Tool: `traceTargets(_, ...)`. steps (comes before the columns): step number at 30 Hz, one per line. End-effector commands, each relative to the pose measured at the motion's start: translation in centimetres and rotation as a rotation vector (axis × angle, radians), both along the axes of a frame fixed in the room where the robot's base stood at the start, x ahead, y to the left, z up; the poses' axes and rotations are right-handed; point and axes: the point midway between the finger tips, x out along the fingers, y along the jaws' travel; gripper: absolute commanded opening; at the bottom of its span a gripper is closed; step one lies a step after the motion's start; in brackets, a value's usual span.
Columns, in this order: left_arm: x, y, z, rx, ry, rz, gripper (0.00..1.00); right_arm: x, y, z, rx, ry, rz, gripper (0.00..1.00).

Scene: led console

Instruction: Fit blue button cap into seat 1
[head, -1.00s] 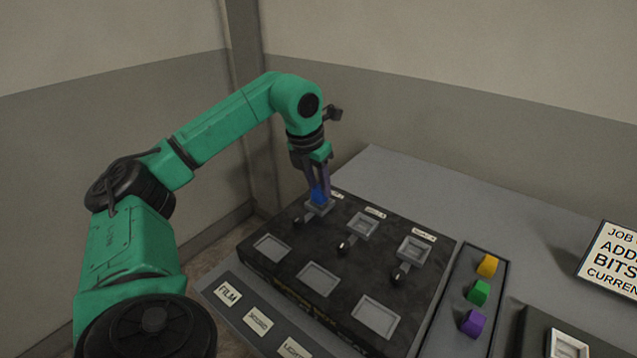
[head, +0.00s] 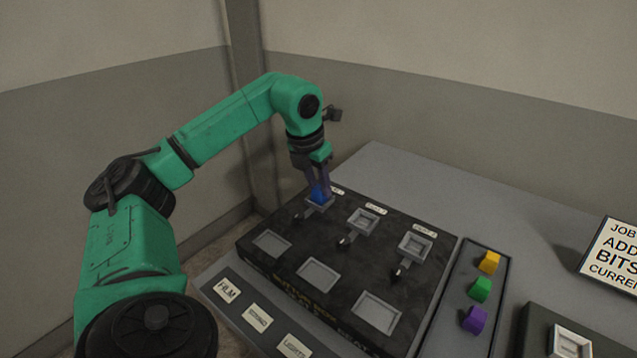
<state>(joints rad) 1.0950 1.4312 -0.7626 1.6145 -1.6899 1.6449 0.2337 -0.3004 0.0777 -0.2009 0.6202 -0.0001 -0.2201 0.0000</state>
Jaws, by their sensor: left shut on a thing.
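The blue button cap (head: 319,195) is between the fingers of my left gripper (head: 320,189), at the back left seat of the dark console. This seat is a small grey square frame (head: 318,205), with a label partly hidden behind the gripper. The cap is at the seat's opening; I cannot tell whether it is fully down in it. My left gripper points down and is shut on the cap. My right gripper is not in view.
Two more empty square seats (head: 362,222) and (head: 415,245) lie to the right on the console (head: 335,245). Yellow (head: 489,262), green (head: 480,288) and purple (head: 474,319) caps stand in a tray. Small levers stand before the seats. A sign (head: 612,258) is at far right.

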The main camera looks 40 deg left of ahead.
Motion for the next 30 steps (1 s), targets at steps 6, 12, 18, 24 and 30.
traceTargets(6,0.0,0.0,-0.3,0.000,-0.001,0.000,0.00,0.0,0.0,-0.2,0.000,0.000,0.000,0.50)
traceTargets(12,0.0,0.0,-0.3,0.000,-0.001,0.000,0.00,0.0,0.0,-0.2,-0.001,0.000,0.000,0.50)
traceTargets(18,0.0,0.0,-0.3,0.000,-0.001,0.000,0.71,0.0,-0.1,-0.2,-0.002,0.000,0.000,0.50)
traceTargets(24,0.0,0.0,-0.3,0.000,0.000,0.000,0.71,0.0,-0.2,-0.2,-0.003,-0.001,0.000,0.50)
traceTargets(30,-0.3,0.0,1.1,-0.001,-0.004,0.000,0.71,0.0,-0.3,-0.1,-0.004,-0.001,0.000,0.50)
